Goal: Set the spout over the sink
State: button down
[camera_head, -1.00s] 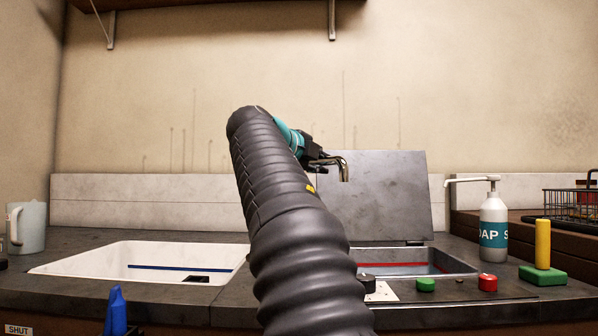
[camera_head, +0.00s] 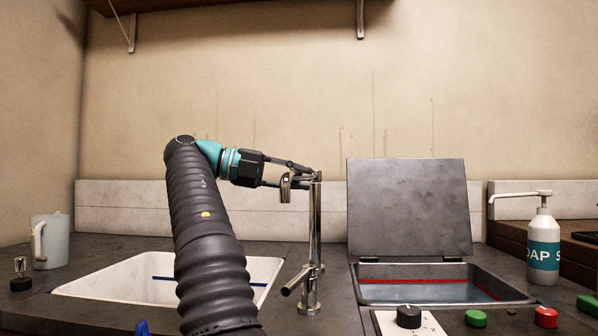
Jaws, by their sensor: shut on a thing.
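The tap has a tall, shiny upright post (camera_head: 315,225) between two basins. Its short curved spout (camera_head: 286,188) is at the top, with its mouth turned down to the left of the post. My gripper (camera_head: 303,174) reaches in from the left and is shut on the spout near the post top; its fingers partly hide the spout. The spout's mouth is above the right end of the white sink (camera_head: 100,283) in the picture, but I cannot tell the exact depth. My arm hides part of this sink.
A steel basin (camera_head: 440,290) with a raised grey lid (camera_head: 410,205) is on the right. A soap bottle (camera_head: 543,248) stands beyond it. A black knob (camera_head: 408,316), green button (camera_head: 475,318) and red button (camera_head: 546,317) are in front. A pale jug (camera_head: 52,242) stands far left.

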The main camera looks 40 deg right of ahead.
jog(key=shift+w+a+m, duration=0.2)
jog(key=shift+w+m, duration=0.05)
jog(key=shift+m, duration=0.05)
jog(key=shift+g+y, duration=0.3)
jog(key=c, duration=1.1)
grip_release()
jog(key=shift+d, duration=0.1)
jog(key=shift+o, duration=0.2)
